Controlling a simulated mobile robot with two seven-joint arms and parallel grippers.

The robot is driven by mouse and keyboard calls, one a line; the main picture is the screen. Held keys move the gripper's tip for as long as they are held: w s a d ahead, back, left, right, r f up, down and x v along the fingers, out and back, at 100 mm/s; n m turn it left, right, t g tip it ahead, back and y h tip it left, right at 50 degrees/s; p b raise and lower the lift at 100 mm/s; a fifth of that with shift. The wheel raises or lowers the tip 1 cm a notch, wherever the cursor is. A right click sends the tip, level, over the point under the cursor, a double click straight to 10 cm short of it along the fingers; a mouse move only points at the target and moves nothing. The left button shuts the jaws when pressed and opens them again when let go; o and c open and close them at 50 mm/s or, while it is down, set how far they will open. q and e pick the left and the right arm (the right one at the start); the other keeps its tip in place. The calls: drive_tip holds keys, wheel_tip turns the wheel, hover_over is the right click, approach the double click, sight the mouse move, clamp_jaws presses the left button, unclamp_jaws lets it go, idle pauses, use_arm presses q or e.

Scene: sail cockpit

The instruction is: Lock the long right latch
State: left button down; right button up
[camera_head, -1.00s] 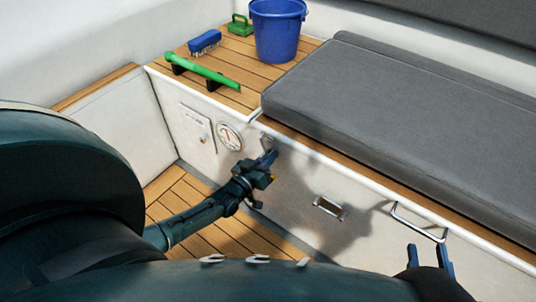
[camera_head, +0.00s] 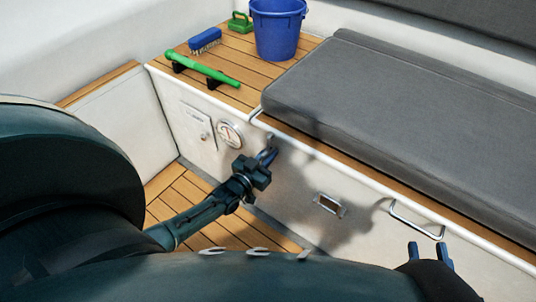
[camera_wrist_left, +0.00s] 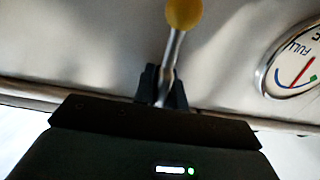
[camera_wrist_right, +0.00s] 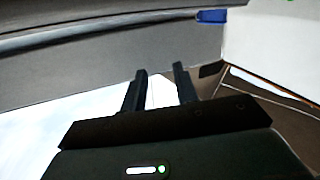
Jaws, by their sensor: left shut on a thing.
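A thin metal lever (camera_wrist_left: 173,55) with a yellow knob (camera_wrist_left: 184,12) runs between the fingers of my left gripper (camera_wrist_left: 162,88) in the left wrist view. The fingers are shut on the lever. I cannot tell for sure that it is the long right latch. In the head view my left gripper (camera_head: 268,157) is at the white bench front, just below a small metal fitting (camera_head: 271,139); the knob is hidden there. My right gripper (camera_head: 429,254) is open and empty at the lower right, below a metal handle; its parted fingers also show in the right wrist view (camera_wrist_right: 160,84).
A round gauge (camera_head: 229,135) and a small panel (camera_head: 197,129) are left of the left gripper. A recessed pull (camera_head: 329,205) and a metal handle (camera_head: 418,222) lie to the right.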

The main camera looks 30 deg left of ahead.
drive_tip(key=shift+f, duration=0.1)
use_arm(q)
drive_tip(key=c, duration=1.5)
unclamp_jaws()
drive_tip(key=shift+s, duration=0.35)
drive_tip(key=s+p, duration=0.1)
drive_tip(key=s, duration=0.3)
drive_tip(key=s+p, duration=0.1)
drive_tip(key=s, duration=0.3)
drive_tip(key=s+a+p, duration=0.1)
drive_tip(key=s, duration=0.3)
drive_tip(key=shift+s, duration=0.25)
use_arm(e)
drive_tip(key=shift+s+d+m+g+h, duration=0.2)
drive_tip(key=shift+d+m+g+h, duration=0.4)
drive_tip(key=shift+g, duration=0.5)
drive_tip(key=shift+a, duration=0.1)
